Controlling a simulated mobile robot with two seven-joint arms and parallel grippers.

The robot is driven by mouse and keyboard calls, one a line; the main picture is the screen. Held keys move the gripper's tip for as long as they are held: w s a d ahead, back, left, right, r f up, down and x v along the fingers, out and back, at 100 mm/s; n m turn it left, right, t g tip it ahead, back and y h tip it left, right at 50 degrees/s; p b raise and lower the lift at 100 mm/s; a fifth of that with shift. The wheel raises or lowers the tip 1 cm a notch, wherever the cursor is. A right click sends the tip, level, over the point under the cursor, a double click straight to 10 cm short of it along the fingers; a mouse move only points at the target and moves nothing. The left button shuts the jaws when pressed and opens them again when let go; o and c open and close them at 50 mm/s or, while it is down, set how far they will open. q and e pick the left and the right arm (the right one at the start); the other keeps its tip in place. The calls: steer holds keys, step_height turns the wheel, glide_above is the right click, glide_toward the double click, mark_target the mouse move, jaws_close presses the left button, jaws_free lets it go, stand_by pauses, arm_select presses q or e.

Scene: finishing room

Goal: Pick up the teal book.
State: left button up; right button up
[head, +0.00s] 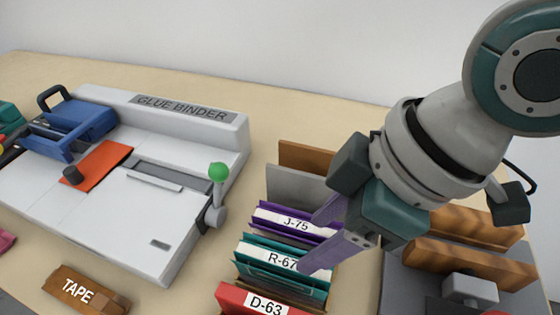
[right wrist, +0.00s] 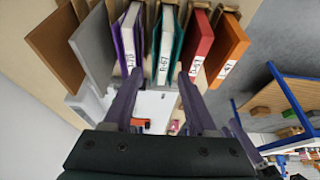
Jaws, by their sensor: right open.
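The teal book (head: 284,268), labelled R-67, stands between the purple book (head: 297,224), J-75, and the red book (head: 262,300), D-63. My right gripper (head: 322,236) is open and empty, its purple fingers over the right ends of the teal and purple books in the head view. In the right wrist view the teal book (right wrist: 178,45) lies in line with the space between the fingertips (right wrist: 158,77). One finger is toward the purple book, the other toward the red book. Whether the fingers reach alongside the book is unclear. My left gripper is not in view.
A grey divider (head: 290,185) and a brown board (head: 305,157) stand behind the purple book. An orange book (right wrist: 232,47) stands beyond the red one. A white glue binder (head: 120,215) with a green-knobbed lever is at left. A brown tape block (head: 85,290) lies in front.

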mark_target(285, 262)
steer(key=x, duration=0.3)
steer(key=shift+s+a+f, duration=0.1)
steer(key=shift+s+f, duration=0.05)
steer(key=shift+f, duration=0.1)
steer(key=x, duration=0.3)
steer(key=b+x, duration=0.1)
steer(key=shift+s+a, duration=0.1)
steer(key=shift+a, duration=0.3)
steer(key=shift+a+f, duration=0.2)
steer(key=shift+f, duration=0.3)
steer(key=shift+f, duration=0.25)
steer(key=shift+c, duration=0.2)
jaws_close()
